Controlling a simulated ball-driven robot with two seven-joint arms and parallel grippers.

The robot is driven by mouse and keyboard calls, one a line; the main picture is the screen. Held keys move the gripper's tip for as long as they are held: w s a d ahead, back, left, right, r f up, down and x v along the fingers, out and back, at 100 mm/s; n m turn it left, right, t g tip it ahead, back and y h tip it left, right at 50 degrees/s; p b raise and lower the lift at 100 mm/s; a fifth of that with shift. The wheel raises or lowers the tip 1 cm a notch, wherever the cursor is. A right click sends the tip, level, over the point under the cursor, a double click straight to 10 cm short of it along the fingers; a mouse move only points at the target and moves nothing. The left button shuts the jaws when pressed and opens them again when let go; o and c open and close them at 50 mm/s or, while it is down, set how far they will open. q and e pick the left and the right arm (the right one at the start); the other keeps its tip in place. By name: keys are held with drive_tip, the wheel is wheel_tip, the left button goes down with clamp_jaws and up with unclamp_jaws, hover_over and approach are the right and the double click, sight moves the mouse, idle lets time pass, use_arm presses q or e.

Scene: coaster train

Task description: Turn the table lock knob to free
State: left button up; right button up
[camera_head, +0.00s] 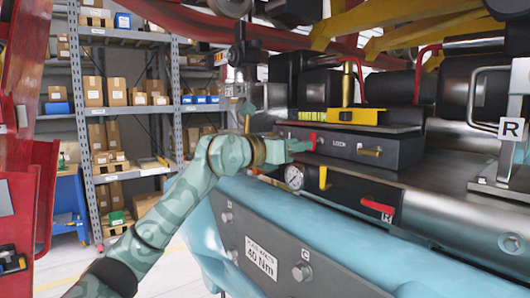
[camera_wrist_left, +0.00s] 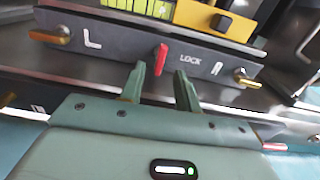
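The lock knob is a small red lever (camera_wrist_left: 160,58) on the dark front panel (camera_wrist_left: 110,42), with the word LOCK to its right. In the left wrist view it stands nearly upright. In the head view the red knob (camera_head: 313,138) shows just beyond my left gripper (camera_head: 303,146). My left gripper (camera_wrist_left: 160,76) is open, with its two green fingers pointing at the panel and the knob between and just beyond their tips. I cannot tell whether a finger touches it. No word for free is readable. My right gripper is not in view.
Brass handles sit at both ends of the panel, left (camera_wrist_left: 50,36) and right (camera_wrist_left: 246,79). A yellow level (camera_head: 357,116) lies on top. A gauge (camera_head: 294,177) and a yellow lever (camera_head: 323,178) are below. A metal bracket (camera_head: 500,150) stands at the right.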

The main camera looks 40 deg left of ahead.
use_arm(q)
drive_tip(key=b+v, duration=0.3)
drive_tip(key=v, duration=0.9)
drive_tip(key=shift+s+a, duration=0.2)
drive_tip(key=shift+s, duration=0.15)
